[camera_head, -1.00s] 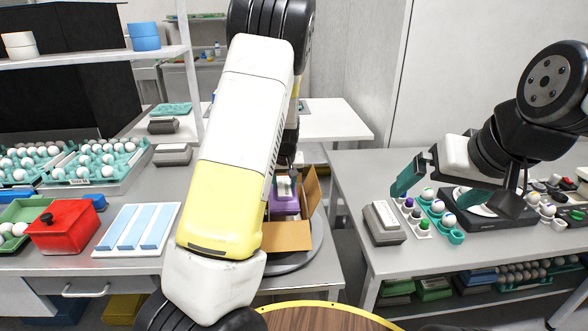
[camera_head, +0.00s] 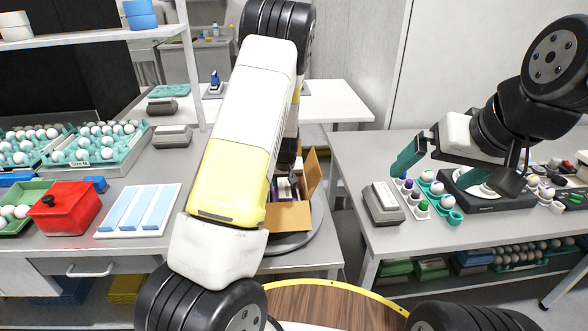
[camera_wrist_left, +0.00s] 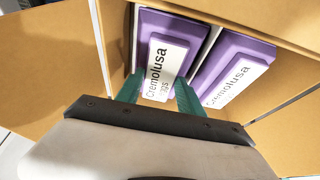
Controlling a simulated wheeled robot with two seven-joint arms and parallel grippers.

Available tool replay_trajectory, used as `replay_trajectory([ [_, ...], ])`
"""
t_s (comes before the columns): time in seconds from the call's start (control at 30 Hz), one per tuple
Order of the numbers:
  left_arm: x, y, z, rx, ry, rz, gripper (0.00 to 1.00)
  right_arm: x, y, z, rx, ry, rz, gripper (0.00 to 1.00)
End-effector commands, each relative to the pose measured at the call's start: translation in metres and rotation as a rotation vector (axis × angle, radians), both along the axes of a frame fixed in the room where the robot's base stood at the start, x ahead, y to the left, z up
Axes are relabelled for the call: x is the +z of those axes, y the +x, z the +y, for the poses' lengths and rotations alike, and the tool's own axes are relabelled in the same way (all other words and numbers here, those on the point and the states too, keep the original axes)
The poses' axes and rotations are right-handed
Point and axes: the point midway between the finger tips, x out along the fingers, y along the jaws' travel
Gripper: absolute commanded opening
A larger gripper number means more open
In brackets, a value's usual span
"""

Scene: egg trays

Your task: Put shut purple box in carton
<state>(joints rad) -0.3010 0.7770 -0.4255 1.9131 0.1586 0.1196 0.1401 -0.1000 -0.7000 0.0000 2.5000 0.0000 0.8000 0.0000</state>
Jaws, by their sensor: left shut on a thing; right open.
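The open cardboard carton (camera_head: 289,216) stands on a round grey stand, partly hidden behind my left arm. In the left wrist view, two shut purple boxes with white labels are side by side inside the carton (camera_wrist_left: 288,112). My left gripper (camera_wrist_left: 158,95) has its teal fingers on both sides of the left purple box (camera_wrist_left: 164,24), over its label. The other purple box (camera_wrist_left: 232,68) is just to the right, apart by a narrow gap. How deep the held box sits is hard to tell. My right gripper (camera_head: 412,157) is open and empty above the right table.
The carton's flaps (camera_head: 311,176) stand open. A red box (camera_head: 66,210), a white tray with blue strips (camera_head: 138,211) and egg trays are on the left table. The right table holds a grey device (camera_head: 384,204) and several eggs in teal cups (camera_head: 447,203).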

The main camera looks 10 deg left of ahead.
Motion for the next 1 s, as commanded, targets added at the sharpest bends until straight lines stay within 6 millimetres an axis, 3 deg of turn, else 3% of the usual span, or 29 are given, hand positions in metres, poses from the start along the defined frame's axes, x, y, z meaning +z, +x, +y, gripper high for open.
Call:
replay_trajectory([
  [0.7, -0.0047, 0.0005, -0.0002, 0.000, -0.001, -0.001, 0.00, 0.0000, 0.0000, 0.0000, 0.000, 0.000, 0.000, 1.00],
  [0.73, -0.0047, 0.0005, -0.0003, 0.000, -0.001, -0.001, 0.48, 0.0000, 0.0000, 0.0000, 0.000, 0.000, 0.000, 1.00],
  [0.83, -0.0046, 0.0005, -0.0004, 0.000, -0.001, -0.001, 0.68, 0.0000, 0.0000, 0.0000, 0.000, 0.000, 0.000, 1.00],
  [1.0, -0.0048, 0.0001, -0.0003, 0.000, 0.000, 0.000, 0.70, 0.0000, 0.0000, 0.0000, 0.000, 0.000, 0.000, 1.00],
])
